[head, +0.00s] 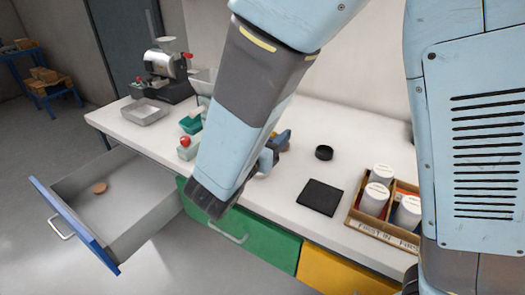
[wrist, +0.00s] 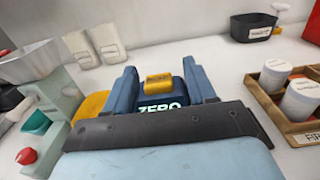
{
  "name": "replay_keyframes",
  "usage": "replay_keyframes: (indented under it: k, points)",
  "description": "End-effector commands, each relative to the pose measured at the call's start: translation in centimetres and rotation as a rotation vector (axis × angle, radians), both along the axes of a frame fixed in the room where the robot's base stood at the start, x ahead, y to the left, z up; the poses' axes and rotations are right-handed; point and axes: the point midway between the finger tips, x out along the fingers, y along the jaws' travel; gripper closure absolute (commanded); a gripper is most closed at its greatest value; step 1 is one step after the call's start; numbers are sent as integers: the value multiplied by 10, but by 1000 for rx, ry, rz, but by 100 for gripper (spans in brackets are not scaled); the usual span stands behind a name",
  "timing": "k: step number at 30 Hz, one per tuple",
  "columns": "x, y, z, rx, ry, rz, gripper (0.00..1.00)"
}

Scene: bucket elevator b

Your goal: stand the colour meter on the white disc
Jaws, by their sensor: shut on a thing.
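My gripper (wrist: 160,84) is shut on a blue device with a yellow top and the word ZERO on its face, which I take for the colour meter (wrist: 158,79). One blue finger stands on each side of it, and the dark palm hides its lower part. In the head view my forearm covers most of the gripper, and only blue parts (head: 268,158) show beside it over the white bench. I cannot tell whether the meter touches the bench. I cannot make out the white disc in either view.
A wooden tray of white jars (head: 376,198) stands at the right, with a black square pad (head: 320,197) and a black round dish (head: 323,152) left of it. A drawer (head: 125,215) stands open at the left, holding a brown disc (head: 99,188). Two pale bags (wrist: 108,43) stand behind.

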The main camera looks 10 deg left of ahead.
Motion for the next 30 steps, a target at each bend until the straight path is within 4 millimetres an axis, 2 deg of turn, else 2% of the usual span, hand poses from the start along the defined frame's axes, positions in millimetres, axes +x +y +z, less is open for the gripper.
replay_keyframes:
  k: [8, 15, 21, 30]
  points:
    - [54, 17, -25, -3, -1, -13, 92]
    - [77, 26, -57, -2, 0, -13, 92]
    - [90, 31, -73, 0, 0, -12, 92]
    - [97, 35, -88, -3, 1, -12, 92]
